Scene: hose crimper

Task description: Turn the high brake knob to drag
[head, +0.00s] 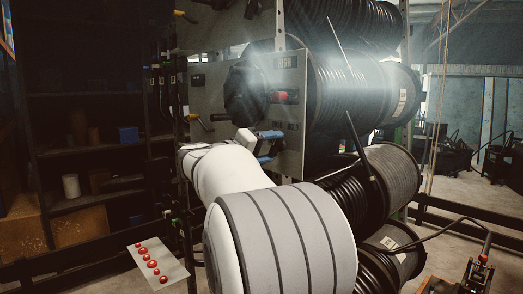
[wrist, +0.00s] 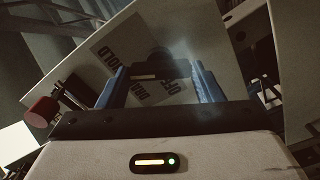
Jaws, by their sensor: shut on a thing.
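The high brake knob (wrist: 158,62) is a dark shape between my gripper's blue fingers in the wrist view, mostly in shadow. My gripper (wrist: 160,82) is shut on it. A pale plate (wrist: 105,65) behind it carries labels reading HOLD on the left, DRAG below and OFF to the right. Which label the knob points at cannot be told. In the head view, my gripper (head: 268,146) is against the lower part of the grey panel (head: 291,75) in front of the reel. The knob is hidden there.
A red handle (wrist: 41,111) sticks out left of my gripper; a red knob (head: 287,96) and a black round hub (head: 245,92) are above it. Hose reels (head: 365,95) stand to the right. A tilted plate with red buttons (head: 151,262) is lower left.

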